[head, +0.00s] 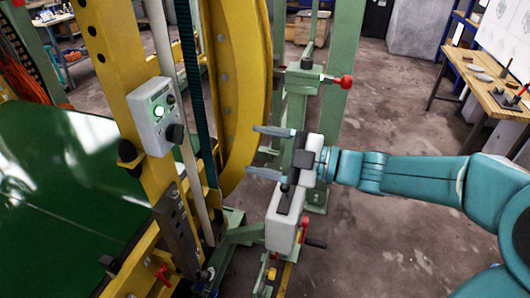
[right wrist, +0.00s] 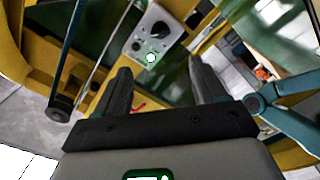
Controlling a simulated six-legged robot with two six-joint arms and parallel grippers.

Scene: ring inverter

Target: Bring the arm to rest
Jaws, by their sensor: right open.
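My right arm comes in from the right in the head view. Its gripper (head: 268,152) is open, with its two fingers apart and pointing left, beside the yellow ring (head: 235,80). Nothing shows between the fingers. In the right wrist view the two dark fingers of the right gripper (right wrist: 160,78) stand apart, with the control box (right wrist: 152,32) beyond them. That grey control box (head: 158,115), with a lit green button and a dark knob, is fixed to the yellow post in the head view. My left gripper is not in view.
A green belt (head: 60,190) lies at the left behind the yellow post. A green stand with a red-knobbed clamp (head: 340,81) rises close behind the right gripper. A wooden bench (head: 490,85) stands at the far right. The floor (head: 385,235) below my right arm is clear.

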